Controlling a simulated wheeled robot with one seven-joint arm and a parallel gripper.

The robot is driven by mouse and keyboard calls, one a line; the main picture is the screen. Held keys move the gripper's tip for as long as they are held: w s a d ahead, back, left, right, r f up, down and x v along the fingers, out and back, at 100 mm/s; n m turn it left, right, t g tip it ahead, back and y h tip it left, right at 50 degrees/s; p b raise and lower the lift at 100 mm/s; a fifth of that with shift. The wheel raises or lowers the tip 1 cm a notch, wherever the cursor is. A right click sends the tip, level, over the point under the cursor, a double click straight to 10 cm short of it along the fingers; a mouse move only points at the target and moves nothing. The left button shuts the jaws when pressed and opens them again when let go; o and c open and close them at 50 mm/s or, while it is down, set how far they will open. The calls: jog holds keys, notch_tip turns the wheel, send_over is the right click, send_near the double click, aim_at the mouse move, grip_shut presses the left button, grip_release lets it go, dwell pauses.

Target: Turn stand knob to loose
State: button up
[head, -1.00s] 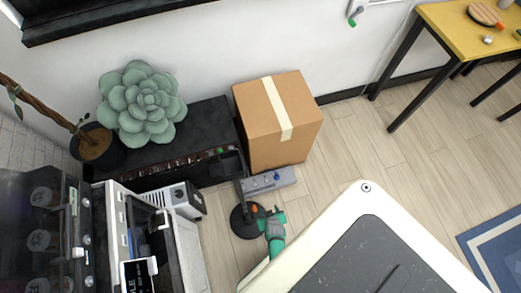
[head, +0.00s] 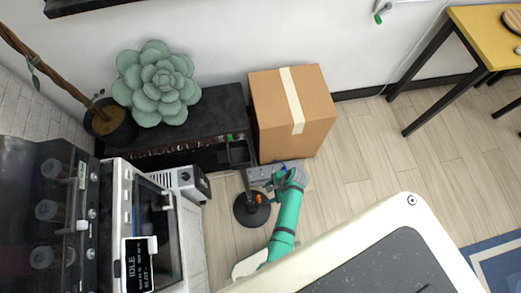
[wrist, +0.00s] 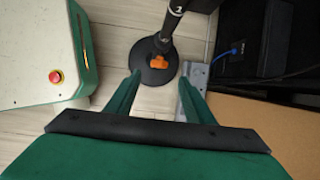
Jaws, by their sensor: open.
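The stand has a round black base (head: 247,214) on the floor and a dark pole. Its orange knob (head: 258,198) sits low, near the base. In the wrist view the stand base (wrist: 146,72) and the orange knob (wrist: 158,62) show just beyond the fingertips, with the pole rising from them. My gripper (wrist: 160,77) is open, its two green fingers spread and empty. The knob lies ahead of the gap between them, apart from both fingers. In the head view my green arm reaches in from below, with the gripper end (head: 281,179) right of the stand; its fingers are hard to make out.
A grey power strip (wrist: 193,88) lies on the floor near the right finger. A cardboard box (head: 295,115) stands behind, beside a black bench (head: 215,115) with a succulent. A machine (head: 150,235) stands left of the stand. Open wooden floor is at the right.

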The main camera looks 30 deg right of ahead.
aim_at(259, 199)
jog(key=x, duration=1)
jog(key=shift+f, duration=0.1)
jog(key=shift+c, duration=0.6)
